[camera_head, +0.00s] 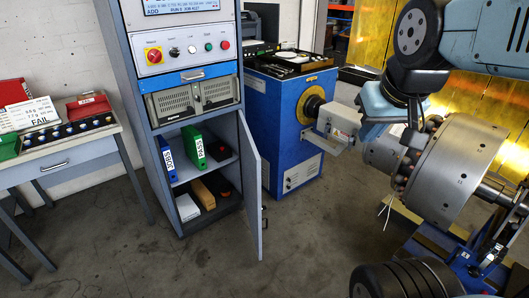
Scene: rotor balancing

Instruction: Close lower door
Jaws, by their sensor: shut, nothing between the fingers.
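The lower door (250,190) of the tall grey-blue cabinet (117,45) stands open. It is hinged at the right of the lower opening and swung out toward me, nearly edge-on. A small dark handle (264,217) shows at its free edge. Behind it, the shelves hold a blue binder (167,160), a green binder (193,147) and several small boxes. My gripper (405,160) hangs from my blue arm at the right, in front of the large grey rotor. It is shut and empty, well right of the door and apart from it. Its fingertips are hard to make out.
A blue machine (285,120) stands right behind the door. The grey rotor (455,165) on its stand fills the right side. A table (70,155) with red and green bins is at the left. The floor (310,240) before the door is clear.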

